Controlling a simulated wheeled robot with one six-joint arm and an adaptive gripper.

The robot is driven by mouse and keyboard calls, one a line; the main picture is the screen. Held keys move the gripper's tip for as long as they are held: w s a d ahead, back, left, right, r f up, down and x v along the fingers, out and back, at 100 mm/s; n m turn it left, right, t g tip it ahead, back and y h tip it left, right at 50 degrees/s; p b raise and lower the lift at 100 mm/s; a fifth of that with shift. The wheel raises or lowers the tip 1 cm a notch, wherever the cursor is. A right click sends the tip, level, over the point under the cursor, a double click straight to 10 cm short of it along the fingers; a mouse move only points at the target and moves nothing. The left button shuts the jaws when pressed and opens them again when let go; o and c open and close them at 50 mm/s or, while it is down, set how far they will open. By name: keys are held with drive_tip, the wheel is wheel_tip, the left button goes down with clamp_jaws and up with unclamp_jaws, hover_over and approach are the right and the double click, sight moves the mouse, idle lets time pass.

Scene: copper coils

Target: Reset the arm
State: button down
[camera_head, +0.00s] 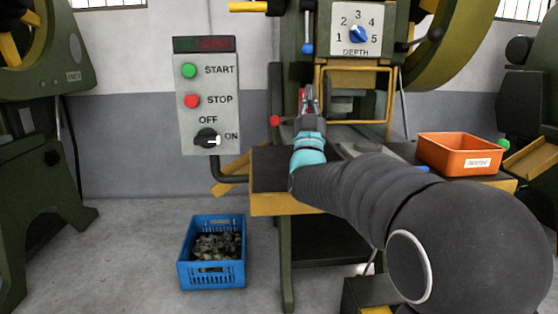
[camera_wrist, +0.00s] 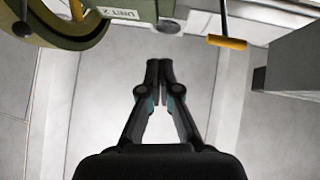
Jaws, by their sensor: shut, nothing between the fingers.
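My gripper (camera_head: 309,101) is at the end of my dark arm, which reaches in from the lower right of the head view. It is in front of the press, above the work table (camera_head: 270,204). In the wrist view my gripper (camera_wrist: 159,66) has its two fingertips together with nothing between them. The wrist view shows pale wall or floor behind the fingers and a green machine part marked UNIT 2 (camera_wrist: 118,13) at the top left. My arm hides part of the table and press.
A control box (camera_head: 207,95) with START, STOP and a knob stands left of my gripper. An orange bin (camera_head: 459,154) is on the table at right. A blue crate (camera_head: 212,281) of small metal pieces is on the floor. A yellow-tipped lever (camera_wrist: 226,42) shows in the wrist view.

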drive_tip(key=s+d+f+g+y+p, duration=0.1)
drive_tip(key=s+d+f+g+p, duration=0.1)
drive_tip(key=s+f+g, duration=0.5)
drive_tip(key=s+d+f+g+y+p, duration=0.1)
drive_tip(key=s+d+f+g+p, duration=0.2)
drive_tip(key=s, duration=1.6)
drive_tip(key=s+d+f+n+g+p, duration=0.1)
drive_tip(key=s+d+f+g+p, duration=0.2)
drive_tip(key=s+f+g, duration=0.8)
drive_tip(key=s+f+p, duration=0.1)
drive_tip(key=s+f, duration=0.2)
drive_tip(key=shift+d+y, duration=0.2)
drive_tip(key=shift+y, duration=0.2)
